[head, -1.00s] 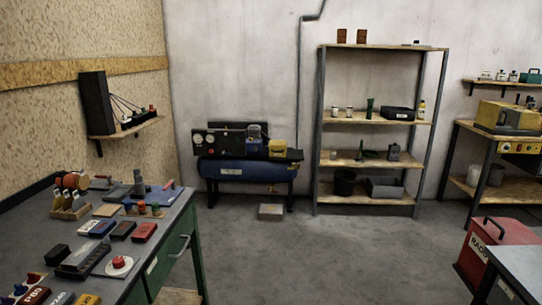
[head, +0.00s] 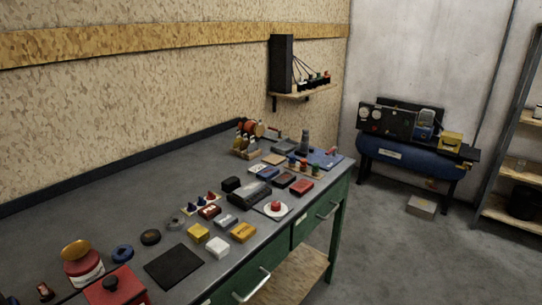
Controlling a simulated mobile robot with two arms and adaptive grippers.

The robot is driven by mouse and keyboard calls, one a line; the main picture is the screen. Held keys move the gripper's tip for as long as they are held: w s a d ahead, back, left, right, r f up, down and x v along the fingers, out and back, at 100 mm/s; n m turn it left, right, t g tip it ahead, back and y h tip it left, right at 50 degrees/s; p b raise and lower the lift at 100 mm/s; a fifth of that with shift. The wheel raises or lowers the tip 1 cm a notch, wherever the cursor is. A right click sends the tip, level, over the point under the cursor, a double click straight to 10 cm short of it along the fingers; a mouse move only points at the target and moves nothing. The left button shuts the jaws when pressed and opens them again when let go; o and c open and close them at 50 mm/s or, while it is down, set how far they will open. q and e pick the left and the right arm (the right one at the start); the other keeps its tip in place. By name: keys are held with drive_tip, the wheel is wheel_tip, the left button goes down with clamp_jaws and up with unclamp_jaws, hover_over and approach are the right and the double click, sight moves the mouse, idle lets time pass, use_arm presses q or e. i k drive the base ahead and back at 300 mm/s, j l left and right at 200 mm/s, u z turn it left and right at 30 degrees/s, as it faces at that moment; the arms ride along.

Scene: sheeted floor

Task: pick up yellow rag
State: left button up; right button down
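I cannot make out a yellow rag for certain. Two small yellow items lie on the grey workbench (head: 130,225): a yellow block (head: 198,234) and a yellow-orange labelled block (head: 243,232). Both look like boxes rather than cloth. Another yellow item (head: 451,141) sits on the blue compressor (head: 400,153) by the back wall, too small to tell what it is. Neither of my grippers is in view.
A wall shelf (head: 305,94) hangs behind.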

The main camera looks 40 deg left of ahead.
sight(198, 233)
drive_tip(key=u, duration=1.65)
drive_tip(key=i+l, duration=0.1)
drive_tip(key=l, duration=0.3)
drive_tip(key=i+l, duration=0.1)
drive_tip(key=l, duration=0.35)
